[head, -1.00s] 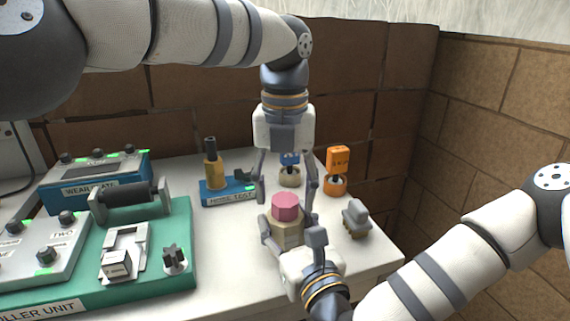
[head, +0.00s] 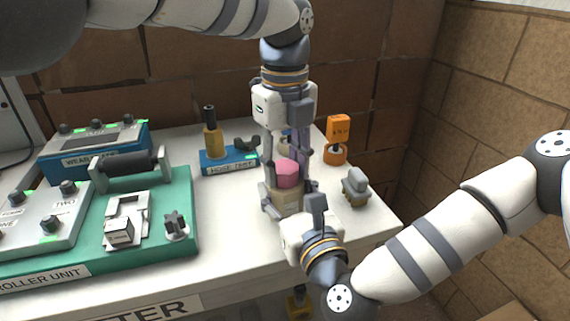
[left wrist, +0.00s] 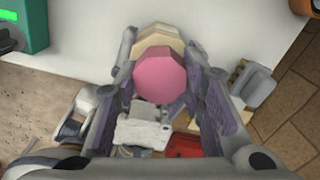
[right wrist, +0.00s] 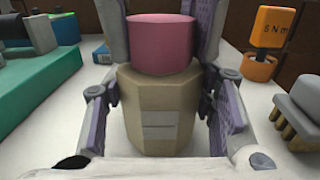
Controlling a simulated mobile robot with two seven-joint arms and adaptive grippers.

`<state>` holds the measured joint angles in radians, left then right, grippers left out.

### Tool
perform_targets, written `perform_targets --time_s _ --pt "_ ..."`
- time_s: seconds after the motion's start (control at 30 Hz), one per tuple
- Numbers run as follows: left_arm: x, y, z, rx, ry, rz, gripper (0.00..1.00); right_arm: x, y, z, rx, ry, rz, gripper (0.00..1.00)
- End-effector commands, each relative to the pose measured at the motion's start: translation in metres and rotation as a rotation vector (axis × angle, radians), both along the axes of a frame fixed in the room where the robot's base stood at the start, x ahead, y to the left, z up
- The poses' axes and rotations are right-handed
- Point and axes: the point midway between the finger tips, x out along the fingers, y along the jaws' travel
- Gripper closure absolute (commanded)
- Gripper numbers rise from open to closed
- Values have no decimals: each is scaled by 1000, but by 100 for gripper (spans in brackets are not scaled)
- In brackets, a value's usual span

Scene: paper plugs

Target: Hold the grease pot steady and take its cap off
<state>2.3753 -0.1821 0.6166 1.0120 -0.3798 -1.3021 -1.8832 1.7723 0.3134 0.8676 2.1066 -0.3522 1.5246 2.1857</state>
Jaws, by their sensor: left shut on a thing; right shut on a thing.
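The grease pot (head: 289,203) is a beige faceted jar with a pink cap (head: 287,173) on top, standing upright on the white table. My left gripper (head: 288,168) comes down from above, shut on the pink cap; the left wrist view shows the cap (left wrist: 160,78) between its fingers. My right gripper (head: 287,208) reaches in from the front, shut around the pot's body; the right wrist view shows a finger on each side of the pot (right wrist: 158,110). The cap sits at the pot's top; I cannot tell whether it is loosened.
A grey brush (head: 356,187) stands right of the pot. An orange tool in a round holder (head: 335,154) is behind it. The green roller unit (head: 185,215) fills the left. The table's front edge is close.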

Motion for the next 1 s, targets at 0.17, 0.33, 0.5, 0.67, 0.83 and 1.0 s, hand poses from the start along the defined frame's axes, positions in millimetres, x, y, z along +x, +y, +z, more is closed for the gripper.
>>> perform_targets --time_s 0.17,0.33,0.5,0.67,0.83,1.0 --pt "0 0 0 3 -3 730 97 0 0 -1 -1 2 -1 100" --pt "0 0 0 1 -3 1433 97 0 0 -1 -1 2 -1 100" --pt "0 0 1 -1 -3 1991 97 0 0 -1 -1 2 -1 100" --pt "0 0 1 -1 -1 2243 97 0 0 -1 -1 2 -1 100" --pt "-1 -1 1 0 2 2282 97 0 0 -1 -1 2 -1 100" --pt "-1 -1 1 0 2 2280 61 0 0 -1 -1 2 -1 100"
